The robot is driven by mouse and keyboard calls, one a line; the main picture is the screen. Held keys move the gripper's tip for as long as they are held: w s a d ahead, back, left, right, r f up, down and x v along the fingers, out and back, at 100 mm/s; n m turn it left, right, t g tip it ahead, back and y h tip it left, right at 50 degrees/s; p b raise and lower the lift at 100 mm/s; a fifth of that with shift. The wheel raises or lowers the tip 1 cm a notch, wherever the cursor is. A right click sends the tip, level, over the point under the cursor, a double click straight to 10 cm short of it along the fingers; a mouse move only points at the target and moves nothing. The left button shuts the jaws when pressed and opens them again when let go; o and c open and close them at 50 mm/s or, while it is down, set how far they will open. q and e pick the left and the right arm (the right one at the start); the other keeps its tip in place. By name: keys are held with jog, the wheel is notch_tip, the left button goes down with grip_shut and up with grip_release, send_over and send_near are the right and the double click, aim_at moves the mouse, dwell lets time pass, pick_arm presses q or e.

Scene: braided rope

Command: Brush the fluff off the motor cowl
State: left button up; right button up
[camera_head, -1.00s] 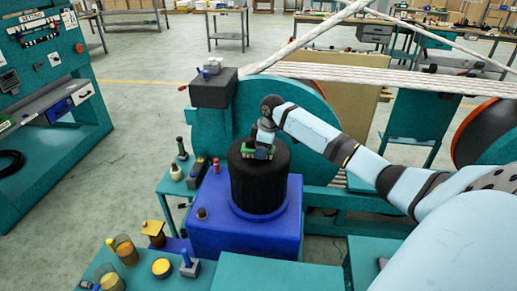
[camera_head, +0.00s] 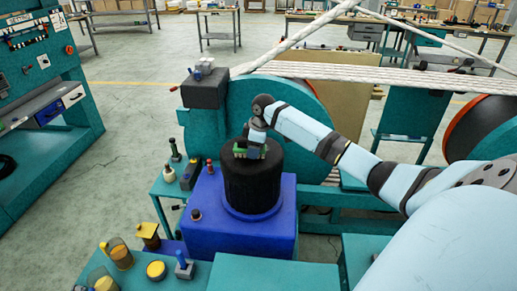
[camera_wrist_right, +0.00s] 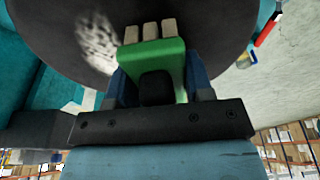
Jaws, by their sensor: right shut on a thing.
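The motor cowl (camera_head: 252,185) is a black upright cylinder on a blue motor housing (camera_head: 232,238). My right gripper (camera_head: 257,144) is over the cowl's top and shut on a green brush (camera_head: 240,151). In the right wrist view the brush (camera_wrist_right: 152,60) has pale tan bristle tufts pointing at the dark round top of the cowl (camera_wrist_right: 225,30). A whitish-grey patch of fluff (camera_wrist_right: 97,42) lies on that top, left of the bristles. I cannot tell whether the bristles touch the surface. My left gripper is not in view.
A large teal wheel (camera_head: 300,105) stands right behind the cowl, with thick white rope (camera_head: 380,73) above it. Left of the motor is a small teal shelf (camera_head: 170,187) with small items. Yellow containers (camera_head: 118,253) stand on the teal surface in front.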

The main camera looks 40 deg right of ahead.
jog(key=shift+w+a, duration=0.25)
jog(key=shift+w, duration=0.1)
jog(key=shift+s+d, duration=0.95)
jog(key=shift+s, duration=0.2)
jog(key=shift+w+a, duration=0.1)
jog(key=shift+w+a, duration=0.85)
jog(key=shift+w, duration=0.15)
jog(key=shift+s+d, duration=1)
jog(key=shift+s, duration=0.1)
